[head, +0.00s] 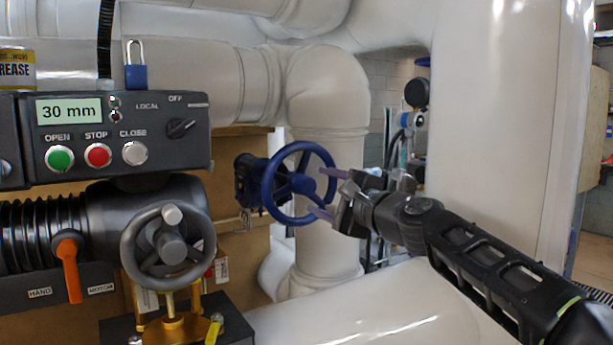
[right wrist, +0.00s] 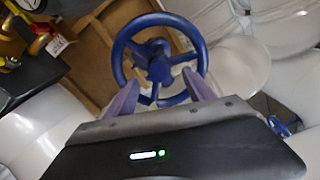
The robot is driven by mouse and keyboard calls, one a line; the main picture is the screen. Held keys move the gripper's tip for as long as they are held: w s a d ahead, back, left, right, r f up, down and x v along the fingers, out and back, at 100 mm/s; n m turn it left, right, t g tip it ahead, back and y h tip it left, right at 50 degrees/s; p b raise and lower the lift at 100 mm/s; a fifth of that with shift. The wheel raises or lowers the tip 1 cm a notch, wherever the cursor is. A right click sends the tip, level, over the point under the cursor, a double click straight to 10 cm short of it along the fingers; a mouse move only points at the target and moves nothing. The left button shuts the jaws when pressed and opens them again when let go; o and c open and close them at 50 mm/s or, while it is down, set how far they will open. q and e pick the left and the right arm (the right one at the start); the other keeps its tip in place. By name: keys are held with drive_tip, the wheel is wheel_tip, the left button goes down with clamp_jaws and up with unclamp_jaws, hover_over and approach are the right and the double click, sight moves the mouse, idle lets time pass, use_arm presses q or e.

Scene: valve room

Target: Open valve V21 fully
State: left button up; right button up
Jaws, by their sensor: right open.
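A blue handwheel (head: 268,188) with spokes stands on a dark blue valve body (head: 246,182) beside the white pipes, mid-picture in the head view. It also shows in the right wrist view (right wrist: 119,62). My right gripper (head: 319,191) is open at the wheel's right side. In the right wrist view its two fingers (right wrist: 161,86) reach over the near part of the rim, one on each side of the hub. I cannot tell whether they touch it. No V21 tag is readable. My left gripper is out of view.
A control box (head: 190,148) at left shows 30 mm and OPEN, STOP and CLOSE buttons. Below it are a grey handwheel (head: 133,262) and an orange lever (head: 69,268). A blue padlock (head: 136,76) sits on top. A large white tank (head: 500,140) stands right, and a white pipe (head: 350,325) runs below.

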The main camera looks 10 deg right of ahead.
drive_tip(key=shift+m, duration=0.5)
drive_tip(key=shift+r+m+p, duration=0.1)
drive_tip(key=shift+m+p, duration=0.2)
drive_tip(key=shift+m, duration=0.2)
drive_tip(key=m+p, duration=0.2)
drive_tip(key=m, duration=0.2)
drive_tip(key=shift+r+m, duration=0.1)
drive_tip(key=shift+m, duration=1.1)
drive_tip(key=shift+f+m, duration=0.25)
drive_tip(key=shift+m, duration=0.05)
drive_tip(key=shift+m, duration=0.5)
